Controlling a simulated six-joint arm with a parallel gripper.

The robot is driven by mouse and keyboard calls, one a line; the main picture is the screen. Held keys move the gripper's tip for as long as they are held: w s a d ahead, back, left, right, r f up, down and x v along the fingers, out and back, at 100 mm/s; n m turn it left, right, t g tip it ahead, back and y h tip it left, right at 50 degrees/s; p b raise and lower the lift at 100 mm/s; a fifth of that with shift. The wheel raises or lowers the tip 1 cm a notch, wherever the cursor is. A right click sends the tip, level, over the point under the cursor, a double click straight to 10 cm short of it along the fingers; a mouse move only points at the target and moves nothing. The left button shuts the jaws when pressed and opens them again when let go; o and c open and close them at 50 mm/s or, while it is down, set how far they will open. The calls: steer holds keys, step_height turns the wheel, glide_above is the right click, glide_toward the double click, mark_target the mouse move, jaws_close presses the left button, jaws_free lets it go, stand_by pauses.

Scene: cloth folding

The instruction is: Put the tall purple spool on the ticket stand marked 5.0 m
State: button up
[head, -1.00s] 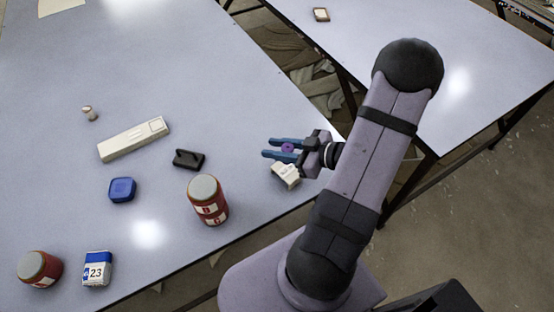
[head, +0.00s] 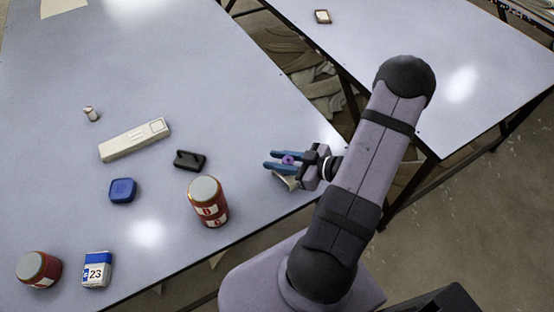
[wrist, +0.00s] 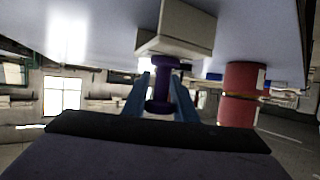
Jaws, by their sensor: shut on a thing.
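The purple spool (head: 288,160) is between the blue fingers of my gripper (head: 279,162), near the table's right corner. The wrist view shows the spool (wrist: 161,92) upright in line with the fingers, with a wide disc at each end. My gripper is shut on it. A small off-white block (head: 287,182), which looks like the ticket stand, lies under the gripper and is partly hidden by it. In the wrist view, whose picture is upside down, the block (wrist: 176,28) is close against the spool's end; I cannot tell if they touch. No 5.0 m marking is readable.
A red jar (head: 208,203) stands left of the gripper, with a black holder (head: 190,160) behind it. A blue box (head: 123,190), a long white device (head: 134,140), another red jar (head: 38,269) and a blue-white box (head: 97,269) lie further left. The table's edge is close.

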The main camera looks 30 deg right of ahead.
steer(key=shift+f, duration=0.15)
steer(key=o, duration=1)
steer(key=shift+r, duration=0.2)
steer(key=v, duration=1.2)
steer(key=shift+b, duration=0.3)
